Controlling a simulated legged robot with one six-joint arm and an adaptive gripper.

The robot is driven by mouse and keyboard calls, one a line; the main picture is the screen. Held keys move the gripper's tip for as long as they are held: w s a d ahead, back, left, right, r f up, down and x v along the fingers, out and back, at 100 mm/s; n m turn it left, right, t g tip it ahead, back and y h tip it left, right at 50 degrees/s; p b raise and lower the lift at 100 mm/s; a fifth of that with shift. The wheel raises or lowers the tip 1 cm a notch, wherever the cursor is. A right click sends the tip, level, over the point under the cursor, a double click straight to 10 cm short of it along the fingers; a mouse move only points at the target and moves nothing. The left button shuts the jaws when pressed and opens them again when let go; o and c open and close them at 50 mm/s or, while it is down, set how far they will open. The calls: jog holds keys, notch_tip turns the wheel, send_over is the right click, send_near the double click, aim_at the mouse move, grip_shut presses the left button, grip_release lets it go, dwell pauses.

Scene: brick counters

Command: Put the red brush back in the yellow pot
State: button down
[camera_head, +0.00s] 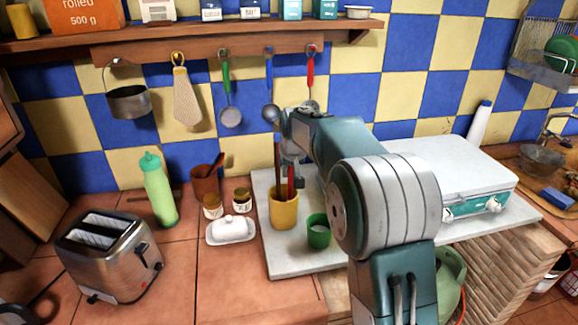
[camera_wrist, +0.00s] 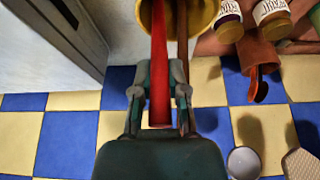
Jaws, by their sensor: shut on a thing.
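The yellow pot (camera_head: 284,212) stands on the pale board, left of my arm; its mouth shows at the top of the wrist view (camera_wrist: 206,18). The red brush (camera_wrist: 159,50) is between my gripper's fingers (camera_wrist: 160,84), and my gripper is shut on it. The brush's far end reaches into the pot's mouth; how deep is hidden. In the head view the red brush (camera_head: 291,180) is upright at the pot's rim, below my gripper (camera_head: 293,176). A brown wooden handle (camera_head: 277,160) also stands in the pot, close beside the right finger in the wrist view.
A green cup (camera_head: 318,232) stands right of the pot. Two small jars, a white butter dish (camera_head: 231,230), a brown pot (camera_head: 205,184) and a green bottle (camera_head: 158,188) are to the left. Utensils hang on the tiled wall behind. A white-lidded stove (camera_head: 440,170) is right of my arm.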

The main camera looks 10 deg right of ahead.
jog(key=shift+a+f, duration=0.1)
jog(key=shift+f, duration=0.15)
jog(key=shift+a, duration=0.25)
jog(key=c, duration=0.6)
grip_release()
jog(key=shift+d, duration=0.2)
